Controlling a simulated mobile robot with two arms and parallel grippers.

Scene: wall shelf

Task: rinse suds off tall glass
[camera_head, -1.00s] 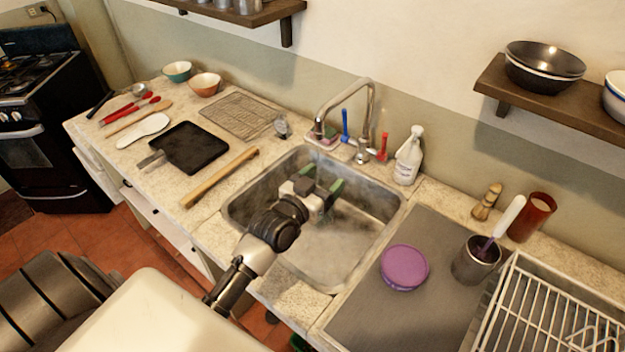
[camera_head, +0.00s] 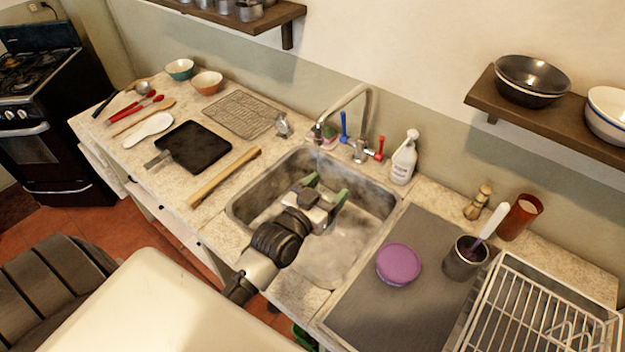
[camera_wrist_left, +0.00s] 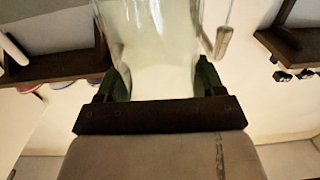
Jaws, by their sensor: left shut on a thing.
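My left gripper (camera_head: 326,190) is over the steel sink basin (camera_head: 375,200), with its green-tipped fingers toward the faucet. In the left wrist view it is shut on a clear tall glass (camera_wrist_left: 158,35), which stands between the two fingers; a pale whitish zone shows low in it. In the head view the glass can hardly be made out. The faucet (camera_head: 357,97) arches over the back of the sink, with a blue handle (camera_head: 345,127) and a red handle (camera_head: 380,148). I cannot tell whether water runs. My right gripper is not in view.
A white spray bottle (camera_head: 403,160) stands right of the faucet. A wooden rolling pin (camera_head: 225,177) and a black pan (camera_head: 197,147) lie left of the sink. A purple lid (camera_head: 398,264), a utensil cup (camera_head: 465,262) and a white dish rack (camera_head: 545,315) are at right.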

